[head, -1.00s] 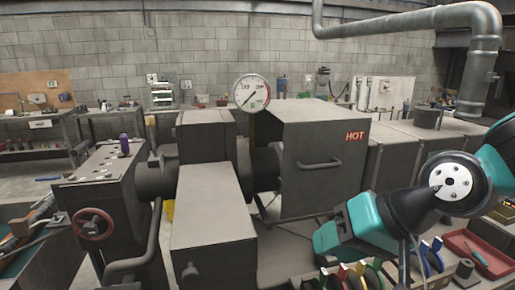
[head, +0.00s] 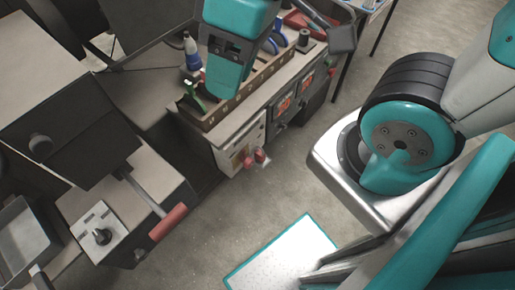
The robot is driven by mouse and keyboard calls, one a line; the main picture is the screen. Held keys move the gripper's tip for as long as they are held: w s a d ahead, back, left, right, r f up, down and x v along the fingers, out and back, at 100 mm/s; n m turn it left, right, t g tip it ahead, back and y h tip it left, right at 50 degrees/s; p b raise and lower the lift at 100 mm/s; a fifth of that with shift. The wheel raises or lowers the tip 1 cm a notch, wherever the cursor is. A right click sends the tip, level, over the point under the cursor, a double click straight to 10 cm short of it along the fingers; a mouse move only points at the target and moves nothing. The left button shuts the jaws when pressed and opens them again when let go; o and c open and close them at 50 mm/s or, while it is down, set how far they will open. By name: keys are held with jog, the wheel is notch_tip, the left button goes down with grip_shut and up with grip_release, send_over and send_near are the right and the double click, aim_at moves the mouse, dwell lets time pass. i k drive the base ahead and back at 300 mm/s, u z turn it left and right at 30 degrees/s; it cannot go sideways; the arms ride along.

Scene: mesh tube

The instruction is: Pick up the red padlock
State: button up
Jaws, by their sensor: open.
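Two small red things hang side by side on the front of the bench cabinet, by a pale panel. The right one (head: 261,156) looks like the red padlock. The left one (head: 247,161) is similar, and they are too small to tell apart surely. My gripper (head: 227,88), teal and black, reaches in from the top, over the bench's tool rack and up-left of the red things in the picture. It is open and apart from them. Its fingertips are hard to make out, and it hides part of the rack.
The bench rack (head: 243,98) holds several coloured-handled tools and a blue-white bottle (head: 191,52). A red tray (head: 304,22) lies behind. A machine with a red-handled lever (head: 168,222) stands left. The floor (head: 290,190) before the cabinet is clear.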

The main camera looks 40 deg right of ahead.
aim_at(260, 156)
jog(key=z, duration=2.5)
jog(key=k, duration=1.3)
jog(key=u, duration=1.7)
jog(key=i, duration=0.5)
